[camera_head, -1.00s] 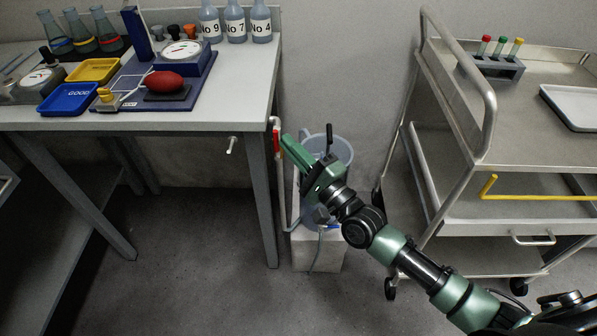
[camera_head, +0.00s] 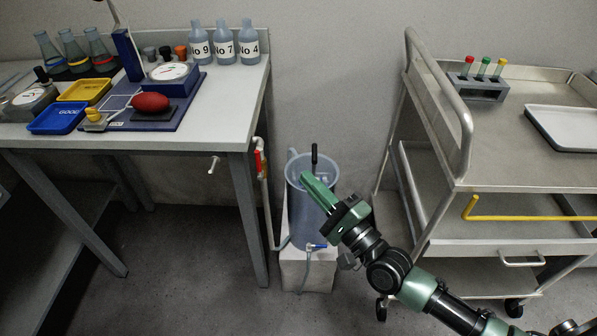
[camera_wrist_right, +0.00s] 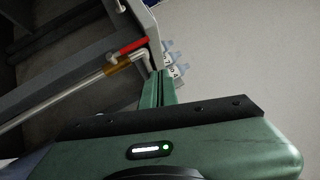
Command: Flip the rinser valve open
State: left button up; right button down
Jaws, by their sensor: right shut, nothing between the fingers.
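The rinser valve has a red lever (camera_head: 259,159) on a thin pale pipe beside the bench's right front leg. In the right wrist view the red lever (camera_wrist_right: 134,45) sits beside a brass-coloured body (camera_wrist_right: 117,66) on the pipe. It looks roughly in line with the pipe, but I cannot tell its exact angle. My right gripper (camera_head: 307,178) is shut and empty, in front of the translucent bucket, right of the lever and apart from it. Its green fingers (camera_wrist_right: 158,78) also show in the wrist view. My left gripper is not in view.
The translucent bucket (camera_head: 298,216) stands on a pale block (camera_head: 308,272), with a blue-handled tap (camera_head: 316,246) low in front. The bench (camera_head: 215,110) is left, with a small white handle (camera_head: 213,165) below its top. A steel cart (camera_head: 508,140) stands right.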

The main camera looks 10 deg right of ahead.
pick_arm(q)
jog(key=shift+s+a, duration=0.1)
pick_arm(e)
jog(key=s+d, duration=0.1)
jog(key=s, duration=0.2)
jog(key=shift+d, duration=0.35)
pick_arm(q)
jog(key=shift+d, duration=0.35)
